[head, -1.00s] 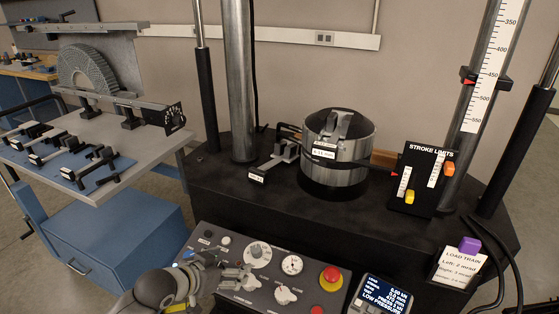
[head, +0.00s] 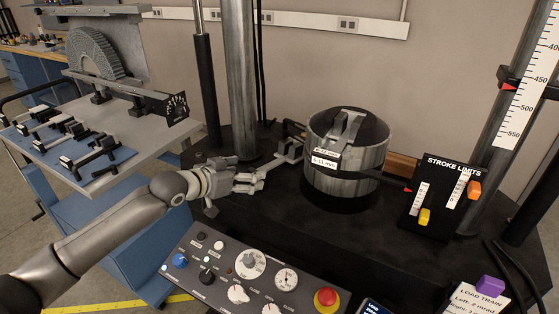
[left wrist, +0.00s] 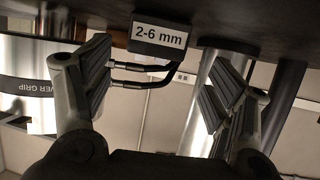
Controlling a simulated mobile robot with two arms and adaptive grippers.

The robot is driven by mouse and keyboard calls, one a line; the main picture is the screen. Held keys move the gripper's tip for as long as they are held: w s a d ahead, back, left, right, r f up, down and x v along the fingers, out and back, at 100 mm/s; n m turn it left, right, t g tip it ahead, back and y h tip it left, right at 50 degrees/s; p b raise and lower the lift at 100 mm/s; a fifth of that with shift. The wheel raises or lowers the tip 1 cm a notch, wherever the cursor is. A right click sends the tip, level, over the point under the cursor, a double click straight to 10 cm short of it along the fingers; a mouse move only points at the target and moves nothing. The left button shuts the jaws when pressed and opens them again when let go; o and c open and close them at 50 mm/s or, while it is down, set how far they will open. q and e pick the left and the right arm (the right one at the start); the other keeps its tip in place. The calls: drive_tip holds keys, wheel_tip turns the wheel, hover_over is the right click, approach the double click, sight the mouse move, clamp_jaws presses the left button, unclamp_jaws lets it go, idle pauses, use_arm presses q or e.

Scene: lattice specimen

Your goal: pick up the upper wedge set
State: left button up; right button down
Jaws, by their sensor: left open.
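I cannot tell which set is called upper. My right gripper is out of view.
The metal drum (head: 348,170) stands close right of the wedge set. A thick steel column (head: 240,70) rises behind my gripper. The control panel (head: 250,275) is in front. Several tagged pieces lie on a blue mat (head: 28,155) at left.

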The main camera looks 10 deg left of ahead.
sight(261, 169)
use_arm(q)
drive_tip(key=shift+w+d+f, duration=0.1)
drive_tip(key=shift+w+d, duration=0.15)
drive_tip(key=shift+w, duration=0.1)
drive_tip(key=shift+w+d+f, duration=0.2)
drive_tip(key=shift+w+d, duration=0.1)
drive_tip(key=p+x, duration=0.1)
drive_tip(key=x, duration=0.2)
drive_tip(key=shift+d+f, duration=0.1)
drive_tip(key=shift+d, duration=0.15)
drive_tip(key=shift+w+d+f, duration=0.25)
drive_tip(key=shift+w+f, duration=0.05)
drive_tip(key=shift+w, duration=0.15)
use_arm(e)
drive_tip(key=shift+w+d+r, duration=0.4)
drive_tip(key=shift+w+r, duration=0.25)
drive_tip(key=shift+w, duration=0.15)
use_arm(q)
drive_tip(key=c, duration=1.4)
drive_tip(key=shift+r, duration=0.2)
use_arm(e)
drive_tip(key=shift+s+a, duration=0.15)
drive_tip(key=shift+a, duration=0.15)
